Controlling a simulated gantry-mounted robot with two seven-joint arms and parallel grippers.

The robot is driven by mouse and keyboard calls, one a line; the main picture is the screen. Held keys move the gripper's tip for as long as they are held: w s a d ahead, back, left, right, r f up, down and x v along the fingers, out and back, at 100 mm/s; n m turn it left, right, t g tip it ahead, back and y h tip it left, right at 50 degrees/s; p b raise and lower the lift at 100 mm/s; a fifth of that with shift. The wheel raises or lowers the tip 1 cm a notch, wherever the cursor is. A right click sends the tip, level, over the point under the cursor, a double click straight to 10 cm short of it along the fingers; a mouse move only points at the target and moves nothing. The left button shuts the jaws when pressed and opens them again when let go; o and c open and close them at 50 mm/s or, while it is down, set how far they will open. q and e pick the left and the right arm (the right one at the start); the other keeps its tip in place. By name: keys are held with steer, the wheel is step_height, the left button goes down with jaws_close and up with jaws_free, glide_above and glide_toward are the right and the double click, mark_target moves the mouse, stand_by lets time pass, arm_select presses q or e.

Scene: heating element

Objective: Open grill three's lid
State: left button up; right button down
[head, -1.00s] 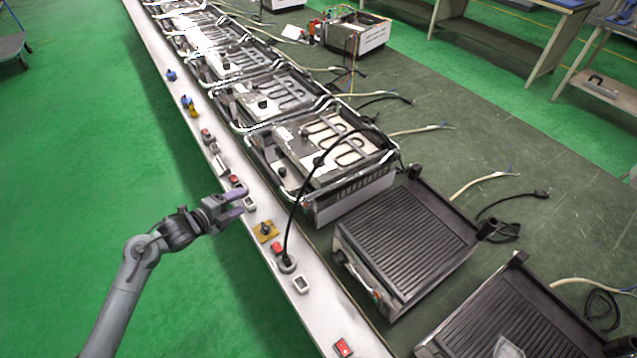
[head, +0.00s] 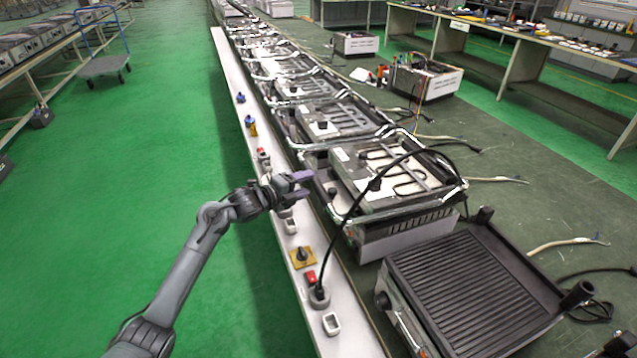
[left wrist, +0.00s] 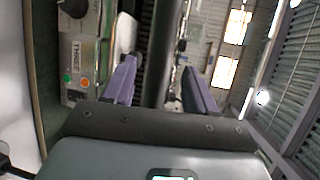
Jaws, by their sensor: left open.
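My left gripper (head: 308,184) is open in the head view, at the front left corner of the nearest chrome-framed grill (head: 405,178). Its purple fingertips are close to the chrome frame; I cannot tell whether they touch it. In the left wrist view the two purple fingers (left wrist: 160,82) stand apart with a dark bar (left wrist: 158,45) between them, at unclear depth. A panel left of the fingers carries a label reading THREE (left wrist: 77,50), with green and orange dots. No grill label is readable in the head view. My right gripper is not in view.
A white ledge (head: 292,262) with switches, knobs and sockets runs along the grills. A black cable (head: 340,232) rises from a socket and arches over the nearest framed grill. A ridged black grill (head: 475,290) stands nearer.

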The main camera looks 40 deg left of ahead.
arm_select(q)
steer(key=b+x, duration=0.1)
steer(key=x, duration=0.5)
steer(key=shift+w+d, duration=0.1)
steer(key=shift+w, duration=0.05)
steer(key=shift+c, duration=0.3)
jaws_close()
